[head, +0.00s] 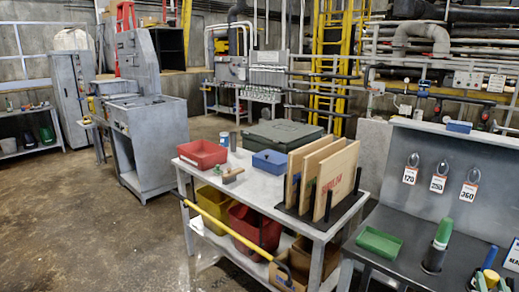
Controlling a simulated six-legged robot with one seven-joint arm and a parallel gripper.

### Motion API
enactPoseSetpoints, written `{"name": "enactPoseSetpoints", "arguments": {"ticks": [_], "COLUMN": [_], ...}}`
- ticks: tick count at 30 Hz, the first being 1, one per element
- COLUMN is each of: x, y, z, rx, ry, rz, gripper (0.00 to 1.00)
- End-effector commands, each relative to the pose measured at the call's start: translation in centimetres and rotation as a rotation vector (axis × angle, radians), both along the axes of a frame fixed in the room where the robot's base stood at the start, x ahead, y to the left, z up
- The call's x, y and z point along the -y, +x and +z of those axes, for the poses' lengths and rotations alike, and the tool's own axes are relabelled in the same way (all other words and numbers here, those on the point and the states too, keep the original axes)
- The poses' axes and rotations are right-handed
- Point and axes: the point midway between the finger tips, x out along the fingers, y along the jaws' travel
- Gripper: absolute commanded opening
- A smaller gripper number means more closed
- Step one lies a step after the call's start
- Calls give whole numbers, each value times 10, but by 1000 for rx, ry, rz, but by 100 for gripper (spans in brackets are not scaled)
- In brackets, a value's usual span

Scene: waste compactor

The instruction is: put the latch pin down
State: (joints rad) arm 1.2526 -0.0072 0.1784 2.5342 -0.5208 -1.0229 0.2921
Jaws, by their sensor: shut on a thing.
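My gripper is not in the head view, and no part of my arm can be made out. I cannot pick out a latch pin for certain in this view. Three grey ring-shaped pieces with white tags hang on the grey back panel at the right; the tags read 120 (409,175), 250 (438,184) and 360 (469,191). A green-handled tool (443,235) stands upright in a dark holder on the bench (405,250) below them.
A cart (205,171) holds a red bin (202,153), a blue box (270,161) and upright wooden boards (335,182). A yellow bar (222,226) slants along its front. A green tray (379,242) lies on the bench. The floor (85,225) at left is clear.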

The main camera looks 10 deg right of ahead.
Motion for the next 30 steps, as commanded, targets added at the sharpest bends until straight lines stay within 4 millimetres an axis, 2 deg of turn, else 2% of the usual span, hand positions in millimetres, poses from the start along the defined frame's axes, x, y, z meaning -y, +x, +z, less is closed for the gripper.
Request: {"name": "enactPoseSetpoints", "arguments": {"ticks": [1,8,14,18,23,30], "x": [-4,-23,-58,-97,-150,-245], "y": [12,62,120,165,209,259], "z": [-5,-22,-49,-75,-109,-168], "rx": [-1,-1,-3,-4,-5,-8], "ry": [4,4,6,6,5,4], "rz": [23,109,211,291,375,495], "gripper": [0,0,0,0,0,0]}}
